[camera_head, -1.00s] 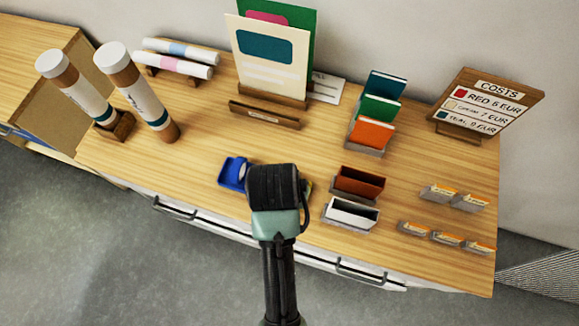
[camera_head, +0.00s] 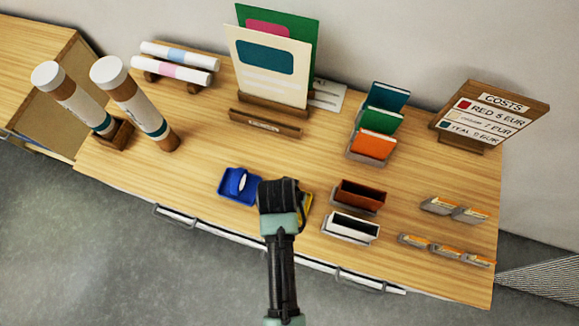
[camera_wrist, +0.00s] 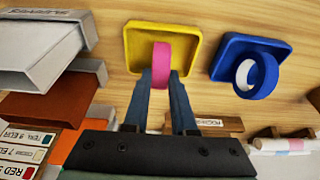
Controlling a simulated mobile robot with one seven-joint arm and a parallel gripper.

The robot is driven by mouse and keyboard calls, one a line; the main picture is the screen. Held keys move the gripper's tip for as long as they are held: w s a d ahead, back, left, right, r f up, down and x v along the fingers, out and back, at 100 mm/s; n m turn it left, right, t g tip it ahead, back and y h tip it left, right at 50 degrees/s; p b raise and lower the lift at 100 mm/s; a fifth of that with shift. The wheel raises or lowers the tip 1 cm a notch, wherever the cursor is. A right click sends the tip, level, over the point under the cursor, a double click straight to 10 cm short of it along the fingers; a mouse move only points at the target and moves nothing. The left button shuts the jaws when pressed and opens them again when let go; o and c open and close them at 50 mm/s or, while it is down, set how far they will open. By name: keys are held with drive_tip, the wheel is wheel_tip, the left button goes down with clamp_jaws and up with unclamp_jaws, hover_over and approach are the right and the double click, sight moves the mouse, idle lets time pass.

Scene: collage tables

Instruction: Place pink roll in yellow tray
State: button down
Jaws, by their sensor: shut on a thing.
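The pink roll (camera_wrist: 159,68) is a ring of tape standing on edge between my gripper's two dark fingers in the wrist view. My gripper (camera_wrist: 160,85) is shut on it. The roll's far edge overlaps the yellow tray (camera_wrist: 137,45); whether it touches the tray floor I cannot tell. In the head view my wrist (camera_head: 281,200) covers the roll and most of the yellow tray, with only a yellow edge (camera_head: 306,208) showing.
A blue tray (camera_wrist: 229,52) with a blue and white roll (camera_wrist: 252,75) lies beside the yellow tray. Brown (camera_head: 358,196) and white (camera_head: 350,228) holders stand to the right in the head view. Tall tubes (camera_head: 130,95) stand at left. Free tabletop lies behind the trays.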

drive_tip(key=shift+f, duration=0.3)
drive_tip(key=shift+f, duration=0.15)
drive_tip(key=c, duration=0.7)
unclamp_jaws()
